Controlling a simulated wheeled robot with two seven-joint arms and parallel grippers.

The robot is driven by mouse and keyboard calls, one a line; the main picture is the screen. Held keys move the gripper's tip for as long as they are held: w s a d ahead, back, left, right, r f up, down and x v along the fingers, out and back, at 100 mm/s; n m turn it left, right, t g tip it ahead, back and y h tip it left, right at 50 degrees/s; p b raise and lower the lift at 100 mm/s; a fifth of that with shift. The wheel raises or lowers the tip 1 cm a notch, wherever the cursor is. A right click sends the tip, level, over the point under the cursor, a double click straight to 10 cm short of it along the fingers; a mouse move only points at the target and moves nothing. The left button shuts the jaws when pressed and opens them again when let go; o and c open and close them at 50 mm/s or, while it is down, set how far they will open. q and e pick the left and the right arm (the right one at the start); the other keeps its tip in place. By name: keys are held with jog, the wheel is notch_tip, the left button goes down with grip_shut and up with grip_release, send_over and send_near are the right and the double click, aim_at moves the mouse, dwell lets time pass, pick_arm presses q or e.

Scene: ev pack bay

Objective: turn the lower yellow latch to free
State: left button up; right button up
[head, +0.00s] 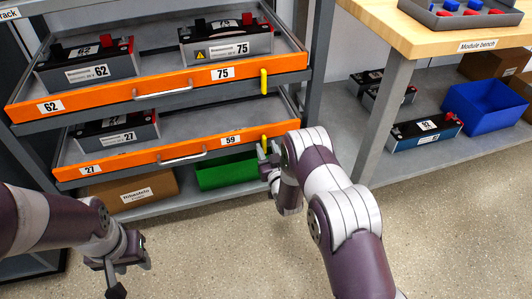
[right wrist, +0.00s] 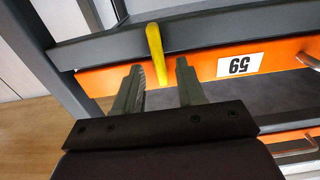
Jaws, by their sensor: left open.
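The lower yellow latch (head: 264,143) is on the right end of the lower orange drawer front (head: 190,153), by label 59, standing about upright. In the right wrist view the latch (right wrist: 156,50) stands slightly tilted against the orange front (right wrist: 205,65). My right gripper (head: 268,158) is open just in front of it. In the right wrist view its two fingertips (right wrist: 158,66) are apart, and the latch's near end shows between them; I cannot tell whether they touch it. My left gripper (head: 130,268) is open and empty at lower left, away from the rack. The upper yellow latch (head: 264,81) is upright beside label 75.
Batteries (head: 227,40) sit in the two drawers. Silver drawer handles (head: 182,157) stick out. Below are a cardboard box (head: 130,190) and a green bin (head: 225,172). The module bench (head: 480,30) stands at right, with a blue crate (head: 485,107) under it. The floor in front is clear.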

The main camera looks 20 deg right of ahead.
jog(key=shift+w, duration=0.6)
grip_shut()
jog(key=shift+a+n, duration=0.1)
jog(key=shift+n, duration=0.2)
jog(key=shift+a+n+p, duration=0.25)
jog(key=shift+n+p, duration=0.1)
jog(key=shift+n, duration=0.55)
jog(key=shift+s+a+f+n+p, duration=0.15)
jog(key=shift+a+f+n, duration=0.25)
jog(key=shift+n, duration=2.2)
jog(key=shift+w+a+f+n+p, duration=0.2)
jog(key=shift+f+n, duration=0.35)
jog(key=shift+n, duration=2.05)
jog(key=shift+s+a+f+n+p, duration=0.15)
jog(key=shift+a+f+n, duration=0.3)
jog(key=shift+n, duration=2.15)
